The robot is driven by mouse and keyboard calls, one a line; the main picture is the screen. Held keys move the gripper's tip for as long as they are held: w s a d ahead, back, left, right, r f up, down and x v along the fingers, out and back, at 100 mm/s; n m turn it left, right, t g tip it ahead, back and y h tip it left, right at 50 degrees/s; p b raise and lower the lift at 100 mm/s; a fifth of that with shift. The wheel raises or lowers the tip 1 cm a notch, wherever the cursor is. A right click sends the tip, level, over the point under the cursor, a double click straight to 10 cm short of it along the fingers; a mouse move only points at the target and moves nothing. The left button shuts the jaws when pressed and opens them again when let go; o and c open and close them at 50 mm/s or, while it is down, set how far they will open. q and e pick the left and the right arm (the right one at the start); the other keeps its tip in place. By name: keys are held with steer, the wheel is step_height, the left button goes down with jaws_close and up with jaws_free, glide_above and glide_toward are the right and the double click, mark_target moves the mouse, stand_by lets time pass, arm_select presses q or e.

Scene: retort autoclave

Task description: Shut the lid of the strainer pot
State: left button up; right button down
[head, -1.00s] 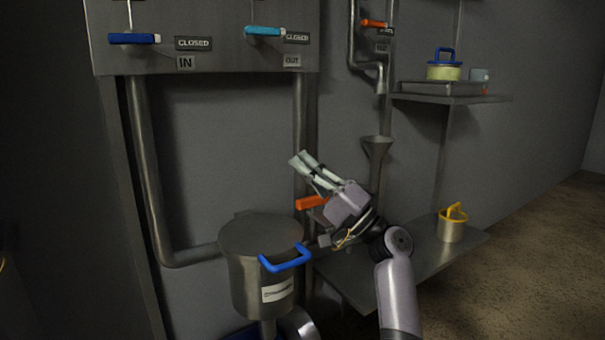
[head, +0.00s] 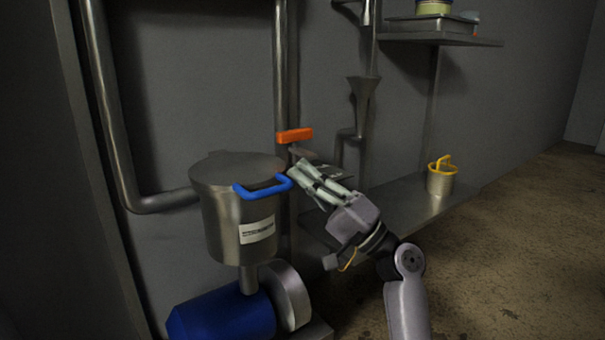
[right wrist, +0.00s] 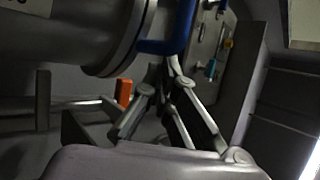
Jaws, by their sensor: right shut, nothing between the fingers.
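The strainer pot (head: 222,222) is a steel pot with a white label, standing on a pipe at the left of the head view. Its grey lid (head: 235,167) lies flat across the rim, and I see no gap there. The blue handle (head: 262,188) sticks out at the lid's front right; it also shows in the right wrist view (right wrist: 178,30). My right gripper (head: 296,171) is shut and empty, its fingertips close to the right end of the blue handle. I cannot tell whether they touch it. My left gripper is not in view.
An orange valve handle (head: 294,135) is on the pipe just behind my right fingertips. A blue motor (head: 222,315) lies below the pot. A low shelf (head: 405,207) holds a small pot with a yellow handle (head: 440,180). A funnel (head: 364,92) stands behind.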

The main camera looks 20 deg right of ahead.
steer(key=shift+f, duration=0.45)
steer(key=s+d+f, duration=0.2)
steer(key=s+d, duration=0.8)
steer(key=d, duration=0.2)
steer(key=shift+s+f, duration=0.35)
steer(key=shift+s, duration=0.05)
steer(key=shift+d, duration=0.1)
